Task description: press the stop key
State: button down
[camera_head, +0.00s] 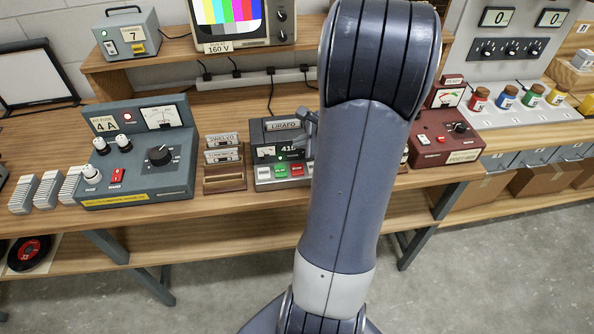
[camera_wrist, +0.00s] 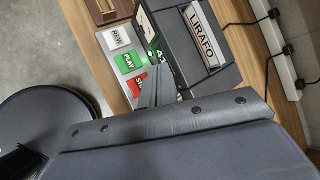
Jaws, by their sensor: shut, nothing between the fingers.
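The tape machine labelled LIRAFO (camera_head: 270,137) stands on the bench, left of my arm. Its front has a white key, a green PLAY key (camera_head: 281,171) and a red stop key (camera_head: 297,169). My gripper (camera_head: 305,143) is shut and empty, at the machine's right side in the head view. In the wrist view the shut fingers (camera_wrist: 154,75) reach over the machine's front, close beside the red stop key (camera_wrist: 136,86), and hide part of it. The REW (camera_wrist: 118,38) and PLAY (camera_wrist: 128,62) keys are clear. I cannot tell whether the fingertips touch anything.
A grey console (camera_head: 139,190) with knobs and a red switch stands to the left. A small wooden rack (camera_head: 224,184) of labelled cassettes stands between it and the machine. A dark red box (camera_head: 445,139) stands to the right of my arm. Cables (camera_head: 272,95) run behind the machine.

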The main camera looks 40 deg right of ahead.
aim_at(301, 170)
notch_tip(301, 170, down, 7)
jog(key=b, duration=0.5)
dwell(1.8)
jog(key=shift+f+b, duration=0.4)
jog(key=shift+b, duration=0.25)
jog(key=shift+f+b, duration=0.4)
jog(key=shift+b, duration=0.05)
dwell(0.4)
jog(key=shift+r, duration=0.1)
jog(key=shift+r+p, duration=0.65)
jog(key=shift+r, duration=0.15)
notch_tip(301, 170, up, 5)
jog(key=p, duration=0.4)
